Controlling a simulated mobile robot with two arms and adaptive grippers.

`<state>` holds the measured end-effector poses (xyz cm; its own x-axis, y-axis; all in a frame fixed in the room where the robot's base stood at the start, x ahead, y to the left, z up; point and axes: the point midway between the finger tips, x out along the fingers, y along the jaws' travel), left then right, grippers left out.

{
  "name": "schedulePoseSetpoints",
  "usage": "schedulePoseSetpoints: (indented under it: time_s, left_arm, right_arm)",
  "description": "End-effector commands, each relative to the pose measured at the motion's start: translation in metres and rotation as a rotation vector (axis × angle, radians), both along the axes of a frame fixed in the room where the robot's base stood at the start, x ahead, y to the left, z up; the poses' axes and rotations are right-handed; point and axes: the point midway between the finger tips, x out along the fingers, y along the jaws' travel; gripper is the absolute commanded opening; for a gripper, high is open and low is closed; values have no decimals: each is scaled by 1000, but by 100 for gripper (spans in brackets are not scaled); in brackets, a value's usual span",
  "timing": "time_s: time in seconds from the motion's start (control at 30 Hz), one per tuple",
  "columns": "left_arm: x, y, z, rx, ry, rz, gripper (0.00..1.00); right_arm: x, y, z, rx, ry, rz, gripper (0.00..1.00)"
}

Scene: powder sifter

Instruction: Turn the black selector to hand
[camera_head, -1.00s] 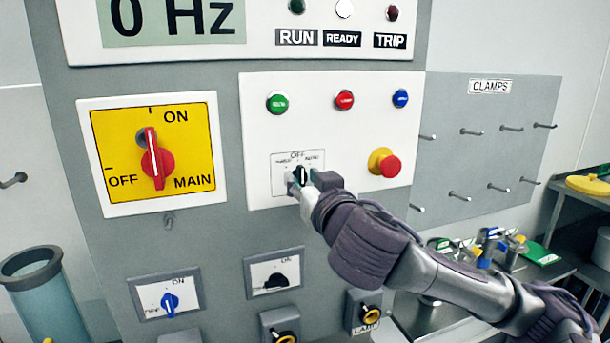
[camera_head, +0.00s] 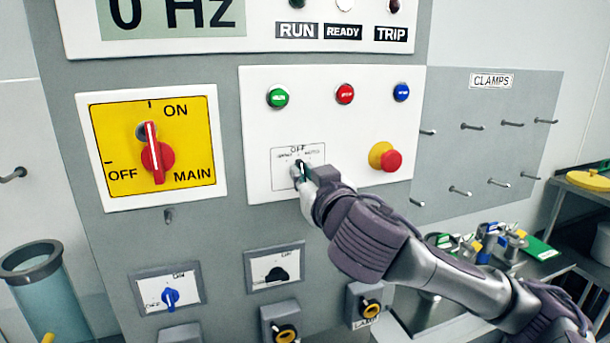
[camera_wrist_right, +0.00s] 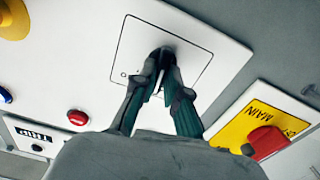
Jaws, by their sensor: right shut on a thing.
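The black selector sits in the lower left of the white control panel (camera_head: 340,115), inside a thin outlined square with an OFF label above it. In the head view my right gripper (camera_head: 303,172) covers most of it. In the right wrist view the dark knob (camera_wrist_right: 165,58) shows between the fingertips. My right gripper (camera_wrist_right: 162,85) has both fingers closed around the knob's sides. The knob's exact pointing direction is hidden by the fingers. My left gripper is not in view.
A red emergency button (camera_head: 391,161) on a yellow collar is right of my gripper. Green (camera_head: 278,97), red (camera_head: 345,94) and blue (camera_head: 401,92) buttons are above. A yellow main switch (camera_head: 157,157) is at left. Smaller switches sit below.

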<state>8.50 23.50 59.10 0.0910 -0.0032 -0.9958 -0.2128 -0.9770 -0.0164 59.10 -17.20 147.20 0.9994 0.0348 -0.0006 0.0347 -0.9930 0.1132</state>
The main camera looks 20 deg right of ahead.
Motion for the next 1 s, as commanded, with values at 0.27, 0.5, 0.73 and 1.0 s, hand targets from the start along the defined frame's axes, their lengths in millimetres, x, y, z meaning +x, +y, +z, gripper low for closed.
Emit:
schedulePoseSetpoints:
  time_s: [0.27, 0.5, 0.73, 1.0]
  left_arm:
    - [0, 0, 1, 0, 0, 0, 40]
    - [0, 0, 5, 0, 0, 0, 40]
    - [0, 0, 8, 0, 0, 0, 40]
    - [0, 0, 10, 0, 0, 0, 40]
  right_arm:
    - [0, 1, 0, -221, -6, -1, 0]
    - [0, 3, 0, -422, -14, -1, 0]
    - [0, 4, -1, -571, -20, -1, 0]
    - [0, 5, -2, -666, -23, 0, 0]
